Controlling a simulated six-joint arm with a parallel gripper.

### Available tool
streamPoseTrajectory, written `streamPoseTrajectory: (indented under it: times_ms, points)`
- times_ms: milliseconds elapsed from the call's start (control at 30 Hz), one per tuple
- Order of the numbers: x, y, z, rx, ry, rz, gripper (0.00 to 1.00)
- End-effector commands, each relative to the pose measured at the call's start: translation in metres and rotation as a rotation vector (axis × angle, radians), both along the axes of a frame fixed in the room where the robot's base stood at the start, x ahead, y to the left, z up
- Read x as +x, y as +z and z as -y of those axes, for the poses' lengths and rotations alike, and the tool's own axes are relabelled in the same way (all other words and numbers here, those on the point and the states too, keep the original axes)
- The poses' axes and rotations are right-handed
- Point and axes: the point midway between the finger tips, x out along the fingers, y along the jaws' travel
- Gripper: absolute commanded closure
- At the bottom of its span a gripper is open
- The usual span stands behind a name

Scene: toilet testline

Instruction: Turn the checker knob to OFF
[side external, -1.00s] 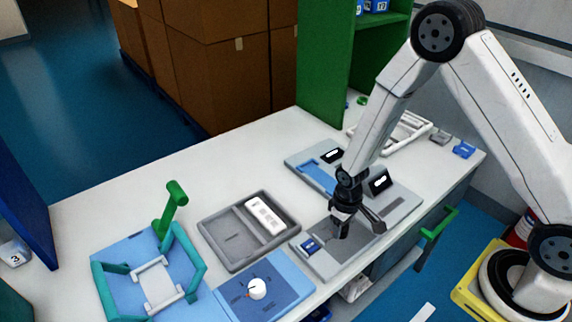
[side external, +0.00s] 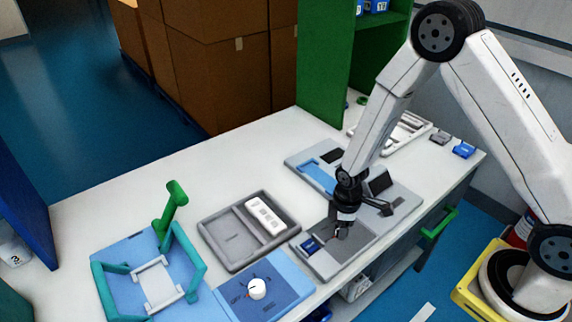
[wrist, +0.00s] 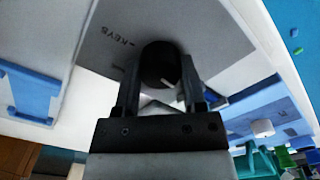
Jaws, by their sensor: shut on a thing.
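A round black knob (wrist: 158,62) with a white pointer line stands on a grey panel (wrist: 100,48) in the wrist view. The word KEYS is printed on the panel beside it. My gripper (wrist: 164,84) is shut on this knob, one finger on each side. In the side view my gripper (side external: 342,226) points down onto the grey checker panel (side external: 322,262), and the knob is mostly hidden by the fingers. I cannot read an OFF mark by the knob.
A blue panel (side external: 285,303) with a white knob (side external: 258,288) lies to the front left. A grey tray (side external: 210,224) holds a white remote-like object (side external: 266,215). A blue fixture with teal arms (side external: 188,250) stands further left. A green shelf (side external: 325,70) rises behind.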

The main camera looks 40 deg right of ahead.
Motion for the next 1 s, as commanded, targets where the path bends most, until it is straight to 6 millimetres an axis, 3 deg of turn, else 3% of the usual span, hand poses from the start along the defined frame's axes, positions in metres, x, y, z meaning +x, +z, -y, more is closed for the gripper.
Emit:
streamPoseTrajectory:
  times_ms: [333, 367, 433, 467, 1000]
  points:
    - [0.0005, 0.0007, 0.0001, 0.0, 0.004, 0.001, 1.0]
    - [0.0005, 0.0007, 0.0001, 0.0, 0.004, 0.001, 0.37]
    - [0.0005, 0.0006, 0.0001, 0.0, 0.003, 0.001, 0.15]
    - [0.0004, 0.0005, 0.0, 0.0, 0.003, 0.001, 0.12]
    - [0.0006, 0.0074, 0.0, 0.0, 0.002, 0.001, 0.12]
